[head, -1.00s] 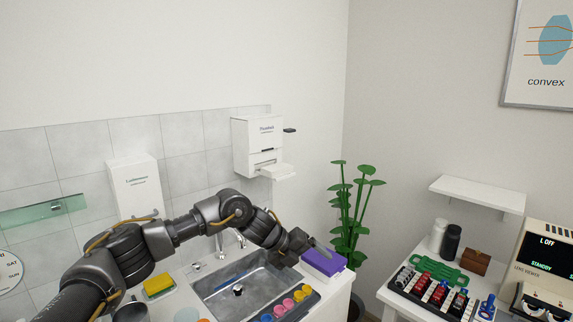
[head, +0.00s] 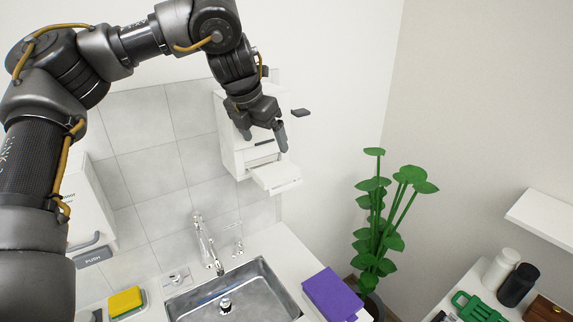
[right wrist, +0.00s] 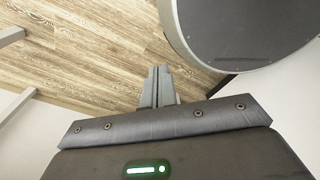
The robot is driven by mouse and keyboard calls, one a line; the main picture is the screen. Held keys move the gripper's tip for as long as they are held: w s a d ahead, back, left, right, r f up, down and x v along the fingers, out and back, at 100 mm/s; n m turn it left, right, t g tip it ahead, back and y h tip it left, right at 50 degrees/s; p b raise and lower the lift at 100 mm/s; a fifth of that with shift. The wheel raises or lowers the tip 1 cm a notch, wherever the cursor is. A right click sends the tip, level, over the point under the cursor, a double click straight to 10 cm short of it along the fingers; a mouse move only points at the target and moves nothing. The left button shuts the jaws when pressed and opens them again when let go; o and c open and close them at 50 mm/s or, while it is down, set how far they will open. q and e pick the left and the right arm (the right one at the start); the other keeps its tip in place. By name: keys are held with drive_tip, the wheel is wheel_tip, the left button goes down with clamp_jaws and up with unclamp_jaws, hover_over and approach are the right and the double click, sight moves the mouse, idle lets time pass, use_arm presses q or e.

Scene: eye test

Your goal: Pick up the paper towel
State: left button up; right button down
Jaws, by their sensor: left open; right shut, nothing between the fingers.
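A white dispenser (head: 228,140) is mounted on the tiled wall, with a white tray (head: 277,178) sticking out at its bottom. I cannot make out clearly whether a paper towel lies in the tray, since all of it is white. My left gripper (head: 264,140) is open and empty, its fingers pointing down, in front of the dispenser and above the tray. The gripper and wrist hide the dispenser's upper front. My right gripper (right wrist: 160,72) is shut and empty in the right wrist view, with a wooden floor beyond it.
Below are a steel sink (head: 235,295) with a faucet (head: 207,245), a yellow sponge (head: 125,302) and a purple-topped box (head: 331,295). A green plant (head: 385,215) stands right of the counter. Another wall dispenser (head: 88,205) is at left. A dark tab (head: 301,113) juts beside the gripper.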

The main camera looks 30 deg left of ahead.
sight(276, 170)
use_arm(q)
drive_tip(key=f, duration=0.3)
drive_tip(key=shift+w+f+p, duration=0.1)
drive_tip(key=shift+w+p, duration=0.1)
drive_tip(key=shift+p, duration=0.1)
drive_tip(key=shift+w+f, duration=0.7)
drive_tip(key=shift+w, duration=0.05)
drive_tip(key=shift+w+f, duration=0.25)
drive_tip(key=shift+f, duration=0.15)
drive_tip(key=shift+s+d+r, duration=0.1)
drive_tip(key=shift+s, duration=0.15)
drive_tip(key=shift+s+p, duration=0.15)
drive_tip(key=shift+p, duration=0.15)
drive_tip(key=p+x, duration=0.1)
drive_tip(key=x, duration=0.1)
drive_tip(key=p+x, duration=0.1)
drive_tip(key=x, duration=0.1)
drive_tip(key=shift+w+d, duration=0.1)
drive_tip(key=shift+w, duration=0.3)
drive_tip(key=shift+f, duration=0.4)
drive_tip(key=shift+s, duration=0.1)
use_arm(e)
drive_tip(key=r, duration=0.1)
drive_tip(key=s+r, duration=0.1)
drive_tip(key=r, duration=0.1)
drive_tip(key=shift+d+r, duration=0.1)
drive_tip(key=shift+r, duration=0.1)
